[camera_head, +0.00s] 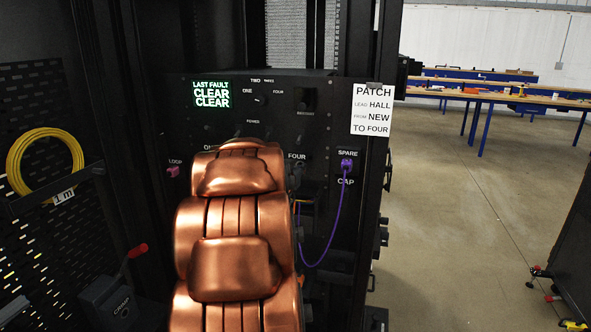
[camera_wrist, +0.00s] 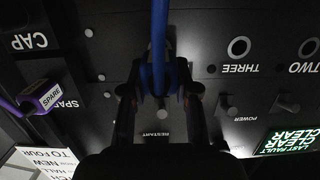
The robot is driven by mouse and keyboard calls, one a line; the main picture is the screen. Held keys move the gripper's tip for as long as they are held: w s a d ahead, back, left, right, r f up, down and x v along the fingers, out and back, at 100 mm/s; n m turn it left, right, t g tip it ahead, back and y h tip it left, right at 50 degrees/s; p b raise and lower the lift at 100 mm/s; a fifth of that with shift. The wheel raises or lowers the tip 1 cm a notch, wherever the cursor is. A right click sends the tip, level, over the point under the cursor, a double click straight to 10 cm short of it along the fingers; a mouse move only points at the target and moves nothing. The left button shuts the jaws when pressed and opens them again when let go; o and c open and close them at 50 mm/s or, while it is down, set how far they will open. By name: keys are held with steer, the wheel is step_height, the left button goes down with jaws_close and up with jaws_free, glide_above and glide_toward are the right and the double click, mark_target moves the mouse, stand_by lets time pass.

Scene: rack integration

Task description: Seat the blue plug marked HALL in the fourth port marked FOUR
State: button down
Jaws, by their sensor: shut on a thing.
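In the wrist view, which is upside down, my gripper (camera_wrist: 160,92) is shut on the blue plug (camera_wrist: 159,82). Its blue lead (camera_wrist: 159,35) runs up out of the frame. The plug is in front of the panel, in line with the row of ports THREE (camera_wrist: 238,47) and TWO (camera_wrist: 308,48). The fourth port is hidden behind the plug and lead, so I cannot tell whether the plug is in it. In the head view the FOUR label (camera_head: 297,156) shows just right of my copper arm, which hides most of my gripper.
A purple plug (camera_head: 347,165) sits at SPARE, with its lead hanging in a loop. A pink plug (camera_head: 172,171) is at LOOP. Panel knobs and a RESTART button (camera_wrist: 163,113) are close to my fingers. A coiled yellow cable (camera_head: 44,165) hangs left.

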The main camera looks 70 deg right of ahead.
mark_target(298, 166)
steer(key=shift+d+p, duration=0.5)
steer(key=shift+d, duration=1)
steer(key=c, duration=0.8)
jaws_free()
steer(key=shift+s+a+r, duration=0.1)
steer(key=shift+a+r, duration=0.2)
steer(key=shift+a, duration=1.65)
steer(key=shift+s+a+r, duration=0.1)
steer(key=shift+a+r, duration=0.2)
steer(key=shift+a, duration=1.7)
steer(key=shift+a+r, duration=0.3)
steer(key=shift+a, duration=1.65)
